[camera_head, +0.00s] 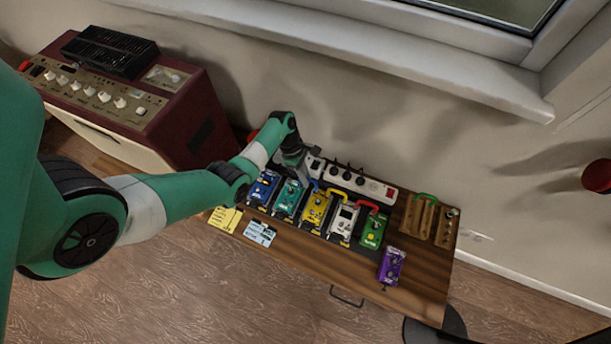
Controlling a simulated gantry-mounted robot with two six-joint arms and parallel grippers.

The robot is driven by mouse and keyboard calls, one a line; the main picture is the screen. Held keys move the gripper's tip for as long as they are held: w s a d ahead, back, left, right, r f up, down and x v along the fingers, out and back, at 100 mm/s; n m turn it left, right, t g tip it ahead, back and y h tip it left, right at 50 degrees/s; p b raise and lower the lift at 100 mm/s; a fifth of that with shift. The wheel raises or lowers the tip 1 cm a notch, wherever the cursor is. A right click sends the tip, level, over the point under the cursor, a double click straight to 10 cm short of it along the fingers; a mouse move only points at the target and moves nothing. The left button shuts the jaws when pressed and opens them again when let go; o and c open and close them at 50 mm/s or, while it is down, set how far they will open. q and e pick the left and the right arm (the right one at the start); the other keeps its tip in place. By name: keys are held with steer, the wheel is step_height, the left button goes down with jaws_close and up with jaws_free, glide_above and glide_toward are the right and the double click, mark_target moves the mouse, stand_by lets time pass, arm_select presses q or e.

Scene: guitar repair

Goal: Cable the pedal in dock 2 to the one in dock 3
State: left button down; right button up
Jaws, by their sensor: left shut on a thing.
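A row of pedals stands on the wooden bench: blue (263,188), teal (288,199), yellow (314,211), white (343,222) and green (373,231). Counting from the left, the teal and yellow ones are second and third. A short blue patch cable (314,184) shows at the top ends of these two. My left gripper (300,172) is over that spot, shut, seemingly on the blue cable. The gripper hides part of the cable, and I cannot tell whether its plugs are seated. My right gripper is not in view.
A yellow cable (341,192) and a red cable (368,204) arch between neighbouring pedals. A white power strip (360,183) lies behind. A wooden rack (420,222) holds a green cable (427,197). A purple pedal (391,266) sits front right. An amplifier (135,100) stands left.

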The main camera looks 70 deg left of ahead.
arm_select(q)
steer(key=shift+f, duration=0.1)
steer(key=c, duration=0.8)
jaws_free()
steer(key=shift+c, duration=0.2)
steer(key=shift+o, duration=0.2)
steer(key=o, duration=0.4)
steer(key=shift+c, duration=0.2)
step_height(320, 180, up, 8)
steer(key=p, duration=0.8)
